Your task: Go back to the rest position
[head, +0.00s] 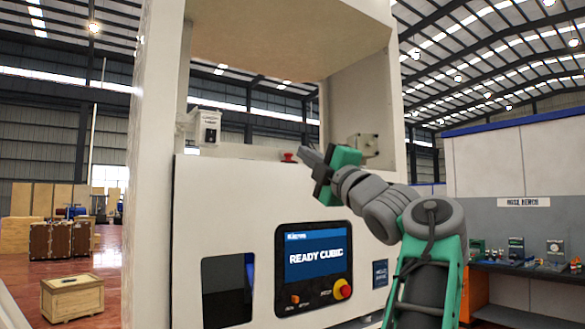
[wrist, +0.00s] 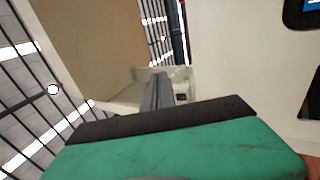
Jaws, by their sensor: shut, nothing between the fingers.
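My gripper (head: 312,158) is raised in front of the tall white dispenser machine (head: 225,235) in the head view, at the height of its open bay. The fingers are shut together and hold nothing. In the wrist view my gripper (wrist: 157,92) shows as a closed grey pair of fingers beyond its dark and green body. The arm reaches up from the lower right. A red button (head: 289,156) sits on the bay's ledge just left of the fingertips. I cannot tell whether the fingers touch anything.
The machine's screen (head: 318,255) reads "READY CUBIC", with a red knob (head: 342,289) below. A dark opening (head: 228,290) is at its lower left. A small white box (head: 206,128) is mounted in the bay. A workbench (head: 530,267) stands right; a wooden crate (head: 72,298) stands left on open floor.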

